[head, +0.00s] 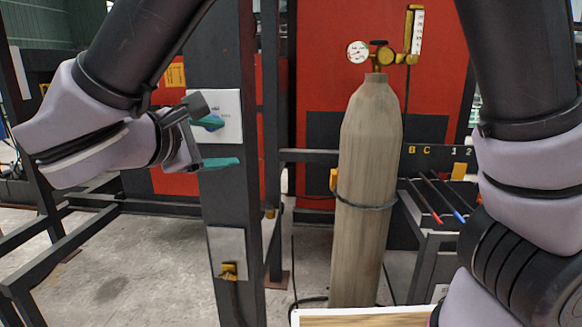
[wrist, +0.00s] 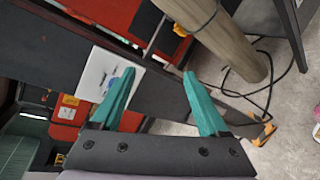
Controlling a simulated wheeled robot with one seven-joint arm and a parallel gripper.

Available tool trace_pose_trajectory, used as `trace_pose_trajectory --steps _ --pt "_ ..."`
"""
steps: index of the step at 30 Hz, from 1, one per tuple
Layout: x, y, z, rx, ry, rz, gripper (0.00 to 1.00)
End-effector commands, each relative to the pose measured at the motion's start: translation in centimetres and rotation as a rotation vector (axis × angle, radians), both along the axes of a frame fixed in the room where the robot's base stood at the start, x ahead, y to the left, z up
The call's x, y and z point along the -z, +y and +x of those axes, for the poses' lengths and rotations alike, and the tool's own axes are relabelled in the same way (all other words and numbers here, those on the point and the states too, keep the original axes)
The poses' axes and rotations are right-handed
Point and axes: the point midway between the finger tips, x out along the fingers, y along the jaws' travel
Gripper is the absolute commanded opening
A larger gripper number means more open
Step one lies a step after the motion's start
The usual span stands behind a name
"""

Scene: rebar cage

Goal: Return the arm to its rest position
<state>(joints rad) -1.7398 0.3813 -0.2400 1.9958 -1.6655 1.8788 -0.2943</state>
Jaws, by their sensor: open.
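My gripper (head: 222,143) is on the left side of the head view, with its teal fingers apart and nothing between them. It is in front of a dark upright post (head: 232,190) that carries a white panel (head: 232,103) with a blue knob. In the wrist view my gripper (wrist: 162,95) also shows open and empty, with the white panel (wrist: 97,75) behind the left finger. Whether the fingers touch the panel or the knob is hard to tell, but a gap seems to show in the wrist view.
A tall tan gas cylinder (head: 364,200) with a gauge (head: 358,51) stands right of the post. Dark metal frames (head: 70,235) stand at the left. A black cable (wrist: 270,85) lies on the floor.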

Motion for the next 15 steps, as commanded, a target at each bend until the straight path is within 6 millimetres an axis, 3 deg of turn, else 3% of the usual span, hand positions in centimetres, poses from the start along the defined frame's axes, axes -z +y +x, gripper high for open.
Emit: trace_pose_trajectory --steps 7,11,15 --pt "-0.1 -10.2 6.2 0.292 0.221 0.182 0.78" --pt "0.1 -16.3 7.8 0.469 0.34 0.348 0.78" --pt "0.2 -21.9 8.1 0.645 0.433 0.56 0.78"
